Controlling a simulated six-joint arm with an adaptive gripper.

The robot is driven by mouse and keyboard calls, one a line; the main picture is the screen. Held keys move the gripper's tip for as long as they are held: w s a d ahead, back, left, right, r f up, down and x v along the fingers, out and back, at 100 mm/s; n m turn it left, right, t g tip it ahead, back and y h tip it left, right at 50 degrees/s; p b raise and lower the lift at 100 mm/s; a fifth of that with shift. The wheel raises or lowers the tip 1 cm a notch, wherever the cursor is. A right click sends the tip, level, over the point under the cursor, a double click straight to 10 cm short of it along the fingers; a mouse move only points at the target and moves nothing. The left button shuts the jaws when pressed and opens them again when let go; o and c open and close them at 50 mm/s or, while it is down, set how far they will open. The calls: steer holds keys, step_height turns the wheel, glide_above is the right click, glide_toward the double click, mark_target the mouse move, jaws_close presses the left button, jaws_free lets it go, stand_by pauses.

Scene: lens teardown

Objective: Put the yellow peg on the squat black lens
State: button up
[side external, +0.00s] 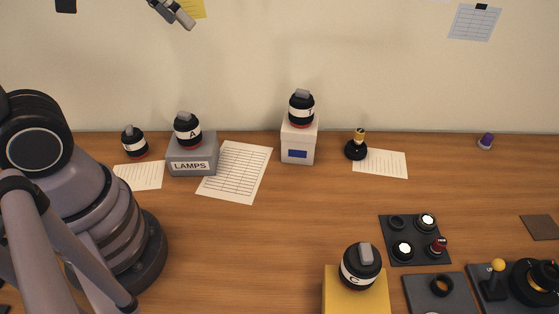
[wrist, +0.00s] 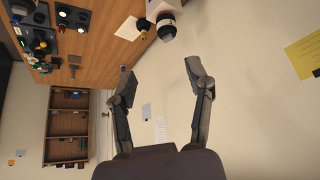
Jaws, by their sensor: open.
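A short yellow peg-like piece (side external: 359,135) stands upright on a squat black round body (side external: 355,152) at the back of the table in the side view; whether they are joined I cannot tell. Another yellow piece, a round knob (side external: 498,265) on a dark stem, stands at the lower right. Beside it is a wide, low black drum (side external: 540,282) with yellow on it, cut by the frame edge. Which of these is the task's peg or lens is unclear. My gripper (wrist: 160,78) is open and empty, high near the wall, away from them all.
Banded black lenses stand on a grey LAMPS box (side external: 192,166), a white box (side external: 298,148) and a yellow block (side external: 350,295). Another lens (side external: 134,142) stands at the back left. A dark tray (side external: 415,258) holds small round parts. The table's middle is mostly clear.

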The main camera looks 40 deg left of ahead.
steer(key=s+a+g, duration=0.1)
steer(key=s+a, duration=0.1)
steer(key=s, duration=0.6)
steer(key=shift+s+f+y, duration=0.2)
steer(key=shift+s+y, duration=0.15)
steer(key=shift+y, duration=0.05)
steer(key=shift+a, duration=0.1)
stand_by(0.4)
